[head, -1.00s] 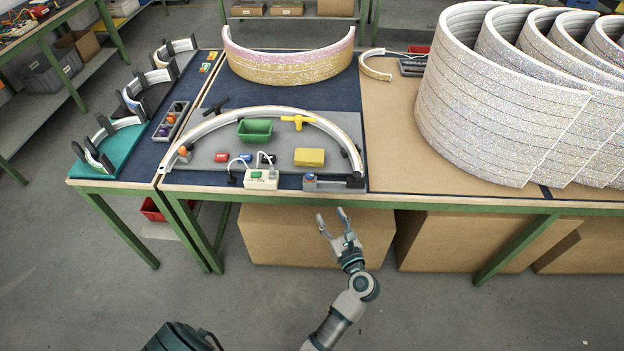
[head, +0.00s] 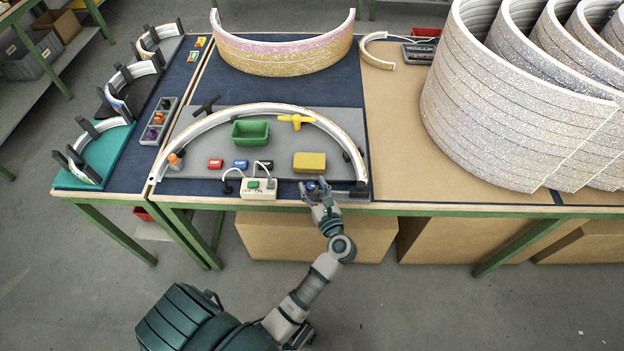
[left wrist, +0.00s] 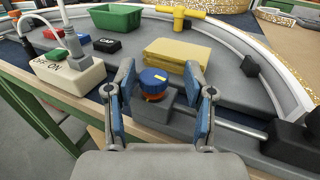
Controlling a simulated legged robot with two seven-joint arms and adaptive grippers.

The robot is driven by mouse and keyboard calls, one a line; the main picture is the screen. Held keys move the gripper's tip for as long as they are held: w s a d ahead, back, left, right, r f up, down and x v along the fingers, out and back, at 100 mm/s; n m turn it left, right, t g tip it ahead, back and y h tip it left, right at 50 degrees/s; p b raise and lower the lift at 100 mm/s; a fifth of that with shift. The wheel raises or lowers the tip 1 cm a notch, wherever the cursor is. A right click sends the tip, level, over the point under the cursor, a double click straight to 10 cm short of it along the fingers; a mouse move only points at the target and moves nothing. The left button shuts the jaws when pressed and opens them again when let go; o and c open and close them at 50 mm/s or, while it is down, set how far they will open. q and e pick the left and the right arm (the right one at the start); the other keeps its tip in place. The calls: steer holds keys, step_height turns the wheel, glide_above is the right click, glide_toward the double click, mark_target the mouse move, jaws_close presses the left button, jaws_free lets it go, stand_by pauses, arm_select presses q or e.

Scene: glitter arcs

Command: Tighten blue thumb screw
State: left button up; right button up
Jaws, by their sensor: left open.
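The blue thumb screw (left wrist: 153,80) has a round blue knob with a pale mark and an orange band below it. It sits on a grey block at the front edge of the bench fixture. In the left wrist view it stands between the open fingers of my left gripper (left wrist: 160,100), with a gap visible on each side. In the head view the left gripper (head: 317,186) is over the front bench edge and hides most of the screw. A metal rod (left wrist: 232,127) runs right from the block to a dark end piece. My right gripper is not in view.
A yellow block (head: 309,162) lies just behind the screw. A white switch box (head: 258,188) with cables stands to its left. A white arc (head: 250,110) curves around a green bin (head: 250,132) and small red, blue and black blocks. Large glitter arcs (head: 510,120) fill the right.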

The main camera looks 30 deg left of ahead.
arm_select(q)
steer(key=shift+a, duration=0.25)
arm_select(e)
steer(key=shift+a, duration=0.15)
arm_select(q)
steer(key=shift+a, duration=0.15)
steer(key=shift+c, duration=0.5)
steer(key=shift+a+f, duration=0.15)
steer(key=shift+a, duration=0.1)
jaws_close()
steer(key=shift+d, duration=0.15)
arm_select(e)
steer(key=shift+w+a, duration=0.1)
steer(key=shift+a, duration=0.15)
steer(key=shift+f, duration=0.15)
